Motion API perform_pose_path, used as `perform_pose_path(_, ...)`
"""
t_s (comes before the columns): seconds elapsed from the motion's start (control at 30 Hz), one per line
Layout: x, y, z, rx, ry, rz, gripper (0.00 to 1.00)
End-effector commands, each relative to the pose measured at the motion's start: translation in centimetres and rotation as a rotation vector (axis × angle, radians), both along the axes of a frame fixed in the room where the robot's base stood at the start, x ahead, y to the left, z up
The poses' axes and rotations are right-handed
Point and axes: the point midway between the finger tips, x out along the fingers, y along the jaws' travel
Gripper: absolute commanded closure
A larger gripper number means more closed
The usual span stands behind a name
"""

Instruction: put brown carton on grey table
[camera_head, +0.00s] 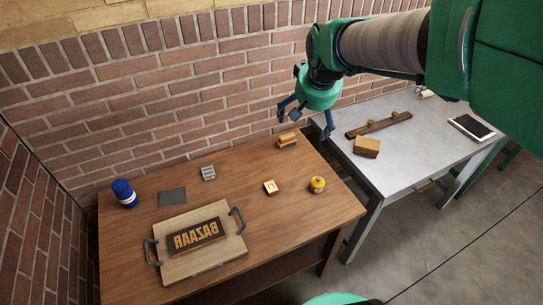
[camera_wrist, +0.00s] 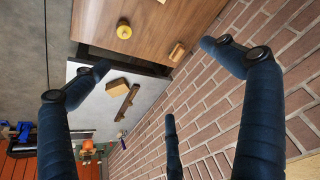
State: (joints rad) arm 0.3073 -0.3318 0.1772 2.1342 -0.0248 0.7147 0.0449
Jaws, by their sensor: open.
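The brown carton (camera_head: 367,148) appears to be the small box resting on the grey table (camera_head: 408,152), near that table's left front edge. It also shows on the grey table in the wrist view (camera_wrist: 117,87). My gripper (camera_head: 307,119) is open, fingers pointing down, in the air near the brick wall, up and left of the carton. Nothing is between its fingers, and it does not touch the carton. In the wrist view the dark blue fingers (camera_wrist: 160,80) are spread wide.
A wooden table (camera_head: 145,190) adjoins on the left, holding a tan block (camera_head: 286,140), a yellow pot (camera_head: 317,184), a blue jar (camera_head: 124,193) and a tray (camera_head: 205,262) with a lettered plate. A knobbed brown rail (camera_head: 378,125) and black pad (camera_head: 471,127) lie on the grey table.

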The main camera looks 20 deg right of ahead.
Motion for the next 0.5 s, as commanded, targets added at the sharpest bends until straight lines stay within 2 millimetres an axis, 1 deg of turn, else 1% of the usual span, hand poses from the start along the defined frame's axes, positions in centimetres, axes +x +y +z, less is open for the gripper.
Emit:
perform_pose_path(0.03, -1.2, 1.8, 0.7, -0.002, -0.008, 0.027, 0.01)
perform_pose_path(0.2, -5.7, 6.6, 2.0, -0.004, -0.018, 0.108, 0.01)
perform_pose_path(0.27, -7.4, 8.1, 2.3, -0.005, -0.023, 0.137, 0.01)
perform_pose_path(0.4, -11.4, 11.4, 2.5, -0.006, -0.03, 0.205, 0.01)
perform_pose_path(0.5, -14.1, 13.2, 2.4, -0.005, -0.036, 0.251, 0.01)
